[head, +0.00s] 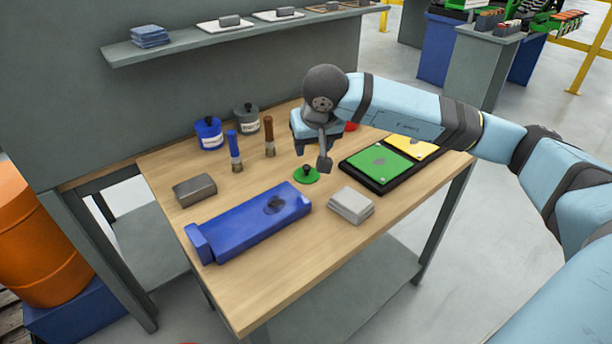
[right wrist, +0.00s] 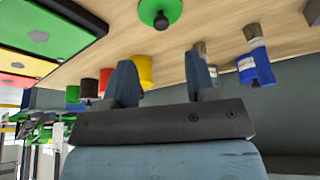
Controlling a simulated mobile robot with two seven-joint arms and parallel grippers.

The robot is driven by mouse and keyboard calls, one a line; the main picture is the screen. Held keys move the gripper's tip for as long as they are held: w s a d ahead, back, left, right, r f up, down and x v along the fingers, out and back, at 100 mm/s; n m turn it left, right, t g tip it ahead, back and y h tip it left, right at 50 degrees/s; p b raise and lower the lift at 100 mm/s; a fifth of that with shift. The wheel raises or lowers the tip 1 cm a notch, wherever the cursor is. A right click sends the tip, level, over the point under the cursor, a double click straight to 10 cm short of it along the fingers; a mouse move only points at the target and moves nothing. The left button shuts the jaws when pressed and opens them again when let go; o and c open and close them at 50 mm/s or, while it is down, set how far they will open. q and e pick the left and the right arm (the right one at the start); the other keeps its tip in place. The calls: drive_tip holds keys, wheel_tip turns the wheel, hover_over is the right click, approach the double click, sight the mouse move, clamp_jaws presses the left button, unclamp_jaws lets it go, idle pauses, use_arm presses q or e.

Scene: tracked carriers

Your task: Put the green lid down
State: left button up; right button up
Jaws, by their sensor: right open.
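The green lid (head: 306,176), a flat disc with a black knob, lies on the wooden table, knob up. It also shows at the top edge of the right wrist view (right wrist: 160,14), partly cut off. My right gripper (head: 313,158) is just above and behind the lid in the head view. In the right wrist view its two fingers (right wrist: 160,72) stand apart with nothing held between them, and the lid lies beyond the tips. My left gripper is not in view.
A blue tool-like block (head: 250,228), a grey box (head: 195,190) and a pale stack (head: 351,205) lie nearby. A black tray (head: 351,171) with green and yellow panels is to the right. Two brushes and blue (head: 209,135) and grey (head: 246,120) pots stand behind.

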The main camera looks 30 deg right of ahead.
sight(307, 166)
drive_tip(key=x, duration=0.4)
drive_tip(key=shift+f+b, duration=0.25)
drive_tip(key=shift+b, duration=0.1)
drive_tip(key=b+x, duration=0.1)
drive_tip(key=x, duration=0.3)
drive_tip(key=shift+w+f, duration=0.15)
drive_tip(key=shift+f, duration=0.1)
drive_tip(key=c, duration=0.5)
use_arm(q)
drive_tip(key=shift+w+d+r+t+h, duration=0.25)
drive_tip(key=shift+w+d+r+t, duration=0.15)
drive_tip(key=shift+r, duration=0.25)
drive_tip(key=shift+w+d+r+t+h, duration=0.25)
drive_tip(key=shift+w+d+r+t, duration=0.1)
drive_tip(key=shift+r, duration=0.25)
use_arm(e)
clamp_jaws()
